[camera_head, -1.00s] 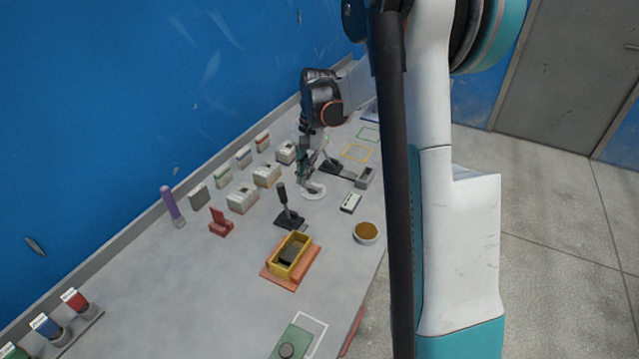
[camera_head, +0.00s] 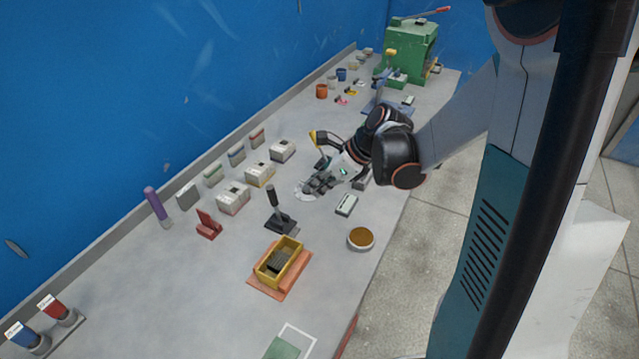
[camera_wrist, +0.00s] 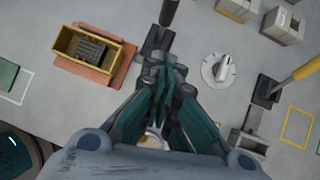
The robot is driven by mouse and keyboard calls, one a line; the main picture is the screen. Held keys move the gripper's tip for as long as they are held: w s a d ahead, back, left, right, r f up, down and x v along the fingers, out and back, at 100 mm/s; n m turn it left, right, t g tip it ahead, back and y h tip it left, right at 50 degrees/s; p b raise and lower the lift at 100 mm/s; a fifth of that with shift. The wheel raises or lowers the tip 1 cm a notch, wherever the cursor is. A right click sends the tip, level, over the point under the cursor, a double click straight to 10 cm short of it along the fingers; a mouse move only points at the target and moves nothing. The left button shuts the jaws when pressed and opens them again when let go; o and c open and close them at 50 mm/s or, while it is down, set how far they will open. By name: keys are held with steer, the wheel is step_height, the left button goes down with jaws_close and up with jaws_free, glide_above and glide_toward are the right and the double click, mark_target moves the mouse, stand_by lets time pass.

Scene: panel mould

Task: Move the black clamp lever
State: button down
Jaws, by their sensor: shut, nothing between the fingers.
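The black clamp lever (camera_head: 272,197) stands upright on a dark base (camera_head: 281,223) near the middle of the bench. In the wrist view its black handle (camera_wrist: 168,12) shows at the top edge, with its base (camera_wrist: 155,42) just beyond my fingertips. My gripper (camera_head: 312,185) is shut and empty. In the head view it is up and to the right of the lever, over the white round dial (camera_head: 303,194), and apart from the lever. In the wrist view my fingertips (camera_wrist: 163,66) overlap the near side of the base; I cannot tell their height above it.
A yellow bin (camera_head: 291,250) on an orange plate lies in front of the lever. A yellow-handled lever (camera_wrist: 298,70) stands beyond the dial (camera_wrist: 216,70). A brown-filled bowl (camera_head: 360,238) and a small pale box (camera_head: 346,204) lie to the right. White blocks (camera_head: 234,198) line the left.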

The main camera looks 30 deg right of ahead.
mark_target(273, 188)
steer(key=shift+w+a+f+b, duration=0.6)
steer(key=shift+w+a+f, duration=0.7)
steer(key=shift+a+f, duration=0.15)
steer(key=shift+w+a+f+b, duration=0.55)
steer(key=shift+w+a+f, duration=0.7)
steer(key=shift+a+f, duration=0.15)
steer(key=shift+r, duration=0.1)
steer(key=shift+w+a+r+g, duration=0.1)
steer(key=shift+w+a+g, duration=0.1)
steer(key=shift+w+g, duration=0.1)
steer(key=w+a+g+h, duration=0.1)
steer(key=w+a+p, duration=0.1)
steer(key=w, duration=0.1)
steer(key=shift+g+h, duration=0.4)
steer(key=shift+w+a, duration=0.2)
steer(key=shift+a, duration=0.05)
steer(key=shift+d+r, duration=0.1)
